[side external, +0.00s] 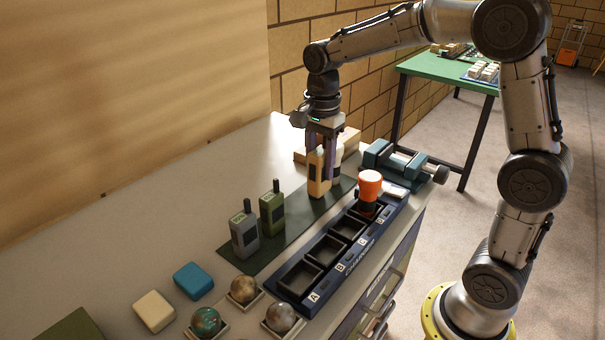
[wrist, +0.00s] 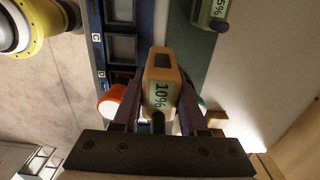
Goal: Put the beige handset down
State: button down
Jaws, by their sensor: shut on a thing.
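The beige handset (side external: 317,176) is upright between the fingers of my gripper (side external: 322,150), at the far part of the dark green mat (side external: 289,237). I cannot tell whether its base touches the mat. A green handset (side external: 271,211) and a grey handset (side external: 244,233) stand upright on the mat nearer the camera. The green one also shows at the top of the wrist view (wrist: 208,12).
A dark blue charger rack (side external: 330,268) with lettered, empty-looking bays lies right of the mat. An orange-topped object (side external: 369,186) stands at its far end. A blue vise (side external: 403,164) is beyond. Blue (side external: 193,280) and cream (side external: 154,311) blocks and several balls lie in front.

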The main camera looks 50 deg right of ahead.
jog(key=s+a+r, duration=0.2)
jog(key=s+a, duration=0.3)
jog(key=s, duration=0.5)
jog(key=s+a+r, duration=0.2)
jog(key=s+a, duration=0.3)
jog(key=s, duration=0.5)
jog(key=shift+w+a+f, duration=1.1)
jog(key=shift+w+f, duration=0.95)
jog(key=shift+f, duration=0.1)
jog(key=shift+w+a+f, duration=1.05)
jog(key=shift+w+f, duration=0.95)
jog(key=shift+f, duration=0.1)
jog(key=shift+w+a+f, duration=1.1)
jog(key=shift+w+f, duration=0.95)
jog(key=shift+f, duration=0.1)
jog(key=shift+f, duration=0.1)
jog(key=shift+c, duration=2.2)
grip_release()
jog(key=shift+f, duration=0.1)
